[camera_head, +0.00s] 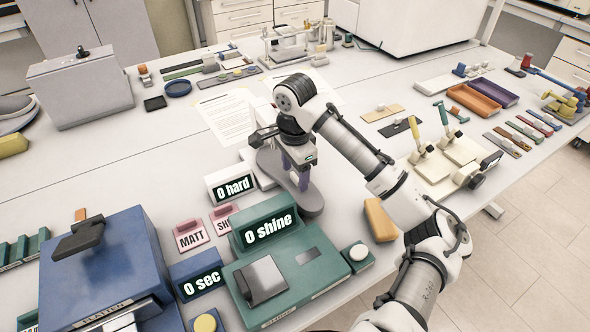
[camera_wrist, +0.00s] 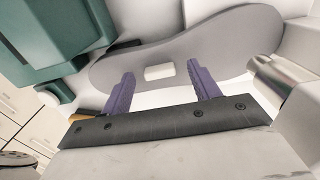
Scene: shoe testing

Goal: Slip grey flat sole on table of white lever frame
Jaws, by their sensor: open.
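The grey flat sole (camera_head: 308,202) lies lengthwise below my gripper (camera_head: 298,176), beside the green shine box. In the wrist view the sole (camera_wrist: 215,45) spans the upper middle, with a small pale block (camera_wrist: 158,72) on it. My gripper (camera_wrist: 160,72) is open, its two purple fingers on either side of that block with gaps showing. A white device with a "0 hard" display (camera_head: 232,186) stands just left of the sole. A white body with a silver cylinder (camera_wrist: 270,82) is close at right in the wrist view. I cannot tell whether this is the lever frame.
The green shine box (camera_head: 285,270) stands in front, with pink MATT and SHINE cards (camera_head: 191,235) to its left. A blue platen machine (camera_head: 110,260) is at left. A cream device with yellow and green levers (camera_head: 450,155) stands at right. Papers (camera_head: 228,115) lie behind.

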